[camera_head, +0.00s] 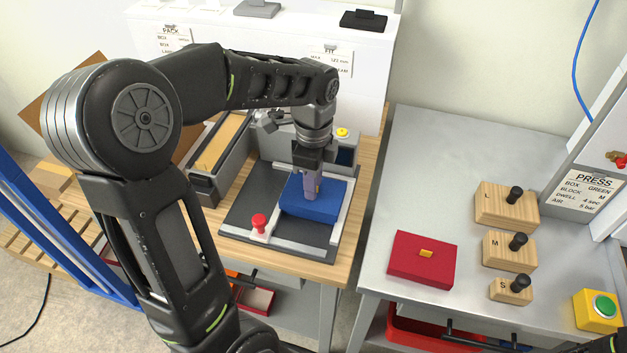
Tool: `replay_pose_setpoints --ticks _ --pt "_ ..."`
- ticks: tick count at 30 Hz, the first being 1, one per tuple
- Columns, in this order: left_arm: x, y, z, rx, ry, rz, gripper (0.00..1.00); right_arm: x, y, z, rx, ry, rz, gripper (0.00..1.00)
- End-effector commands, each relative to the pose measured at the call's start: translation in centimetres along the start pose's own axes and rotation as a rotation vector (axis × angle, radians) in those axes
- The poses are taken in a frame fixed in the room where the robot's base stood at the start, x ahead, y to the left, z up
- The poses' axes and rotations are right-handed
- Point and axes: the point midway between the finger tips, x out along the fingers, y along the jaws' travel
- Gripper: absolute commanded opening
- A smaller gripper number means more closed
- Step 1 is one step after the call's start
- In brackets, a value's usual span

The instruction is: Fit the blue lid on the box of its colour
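A blue box-shaped piece (330,199) sits in the dark fixture with pale rails on the wooden bench. Its top looks flat and blue; I cannot tell where lid and box part. My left gripper (312,193) points straight down onto the middle of its top, with the fingertips at or just above the surface. The fingers hide whatever is between them, so their opening and any grip do not show. My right gripper is out of view; only a dark piece of mine shows at the lower right corner.
A red box or lid (421,261) with a yellow tab lies on the grey table. Wooden blocks L (502,205), M (506,250) and S (509,290) stand right of it. A red knob (259,222) stands at the fixture's front left. A long tray (218,155) lies behind left.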

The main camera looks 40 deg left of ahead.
Motion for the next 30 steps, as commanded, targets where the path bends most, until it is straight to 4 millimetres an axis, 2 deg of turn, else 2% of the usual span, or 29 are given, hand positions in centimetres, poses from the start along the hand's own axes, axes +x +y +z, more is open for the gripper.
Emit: replay_pose_setpoints --ticks 12,15,30 --pt "-6.4 -0.1 0.0 0.000 0.001 -0.005 0.28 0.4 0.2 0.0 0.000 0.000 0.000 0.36" --pt "-7.4 -0.1 0.0 0.000 0.001 -0.004 0.28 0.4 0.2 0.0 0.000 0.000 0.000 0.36" --pt "-7.7 0.0 0.0 0.000 0.001 -0.002 0.28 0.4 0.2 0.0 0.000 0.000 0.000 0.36"
